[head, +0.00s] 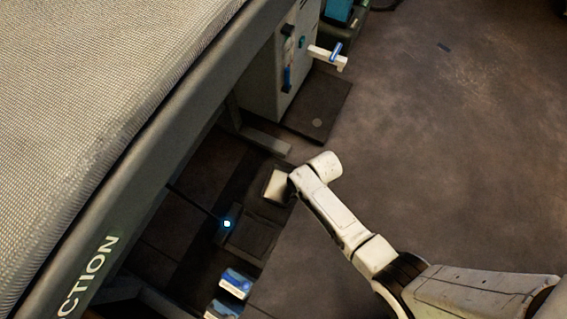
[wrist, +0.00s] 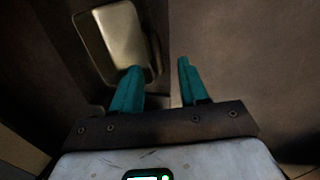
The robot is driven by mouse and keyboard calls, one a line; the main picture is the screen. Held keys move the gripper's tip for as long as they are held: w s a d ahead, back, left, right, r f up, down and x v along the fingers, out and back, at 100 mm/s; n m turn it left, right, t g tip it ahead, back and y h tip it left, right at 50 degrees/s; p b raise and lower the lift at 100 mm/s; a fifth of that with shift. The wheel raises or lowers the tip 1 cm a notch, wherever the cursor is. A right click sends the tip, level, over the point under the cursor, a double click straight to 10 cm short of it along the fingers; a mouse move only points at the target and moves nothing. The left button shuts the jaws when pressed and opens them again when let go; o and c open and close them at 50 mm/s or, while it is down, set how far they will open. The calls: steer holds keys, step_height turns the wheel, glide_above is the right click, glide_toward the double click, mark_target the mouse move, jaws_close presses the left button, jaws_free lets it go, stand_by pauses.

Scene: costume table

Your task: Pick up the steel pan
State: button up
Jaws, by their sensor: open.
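The steel pan (wrist: 120,40) is a shallow, rounded rectangular metal dish in the upper left of the wrist view. In the head view a pale rectangular thing that looks like the pan (head: 277,187) lies low by the table's underside, beside the end of my arm. My gripper (wrist: 159,64) has two teal fingers, spread apart with nothing between them. The left finger overlaps the pan's lower right part in the picture; I cannot tell whether they touch. The right finger is clear of the pan. The head view does not show the fingers, which my wrist hides.
A large mesh-topped table (head: 110,95) fills the left, its dark edge running diagonally. A pale cabinet (head: 268,75) with a protruding handle stands beyond the pan. Blue-and-white items (head: 236,283) lie nearer. A small blue light (head: 227,224) glows under the table. Open floor (head: 450,150) lies right.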

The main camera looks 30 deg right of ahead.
steer(key=f+b, duration=0.2)
steer(key=w+f+b, duration=0.1)
steer(key=f, duration=0.1)
steer(key=shift+a+f, duration=0.1)
steer(key=shift+a, duration=0.15)
jaws_close()
stand_by(1.2)
